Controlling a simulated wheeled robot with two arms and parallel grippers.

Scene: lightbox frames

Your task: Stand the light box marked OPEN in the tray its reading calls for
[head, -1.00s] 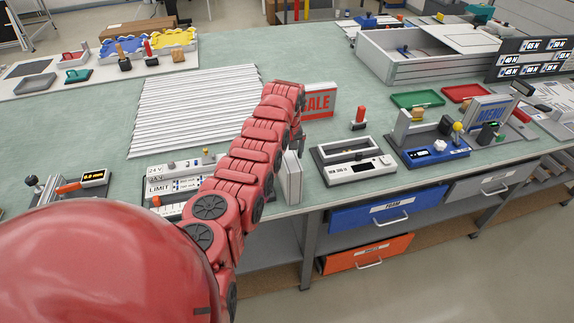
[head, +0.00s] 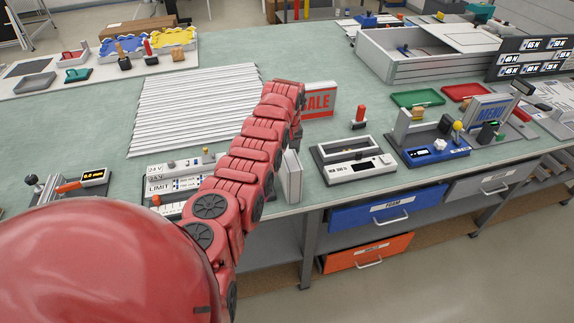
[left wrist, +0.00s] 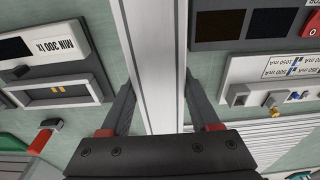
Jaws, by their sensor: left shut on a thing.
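My left gripper (head: 297,138) is mostly behind my own red arm in the head view. In the left wrist view its fingers (left wrist: 158,92) are shut on a pale, slim light box (left wrist: 152,50), seen edge-on. In the head view this held box (head: 292,176) is upright by the bench's front edge; its marking is hidden, and I cannot tell whether it touches the bench. A light box marked SALE (head: 320,101) and one marked MENU (head: 491,113) stand on the bench. A green tray (head: 417,98) and a red tray (head: 466,92) lie behind. My right gripper is not in view.
A white tester marked MIN 300 lx (head: 353,162) is right of the held box, with a blue-based device (head: 434,152) beyond. A LIMIT panel (head: 174,185) is to the left. A ribbed white sheet (head: 195,105) covers the middle-left. Some green bench is clear before the trays.

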